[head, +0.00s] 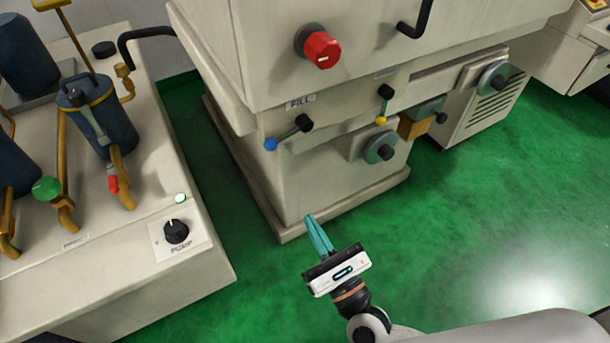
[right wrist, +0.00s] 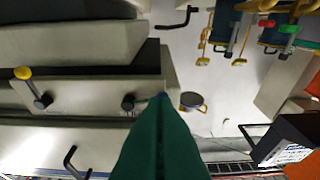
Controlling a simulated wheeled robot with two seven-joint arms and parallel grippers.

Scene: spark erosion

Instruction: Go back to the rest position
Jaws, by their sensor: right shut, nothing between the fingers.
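My right gripper (head: 317,236) shows in the head view at the lower middle, with its teal fingers together and nothing between them. It is in front of the lower part of the big beige machine (head: 330,180), over the green floor. In the right wrist view the shut teal fingers (right wrist: 160,120) fill the lower middle, with no object at their tips. My left gripper is not in the head view.
The machine carries a red knob (head: 321,50), a blue-tipped lever (head: 287,134) and a yellow-tipped lever (head: 383,105). At the left stands a pump unit (head: 120,270) with a black PUMP knob (head: 176,231). The green floor (head: 470,230) at the right is clear.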

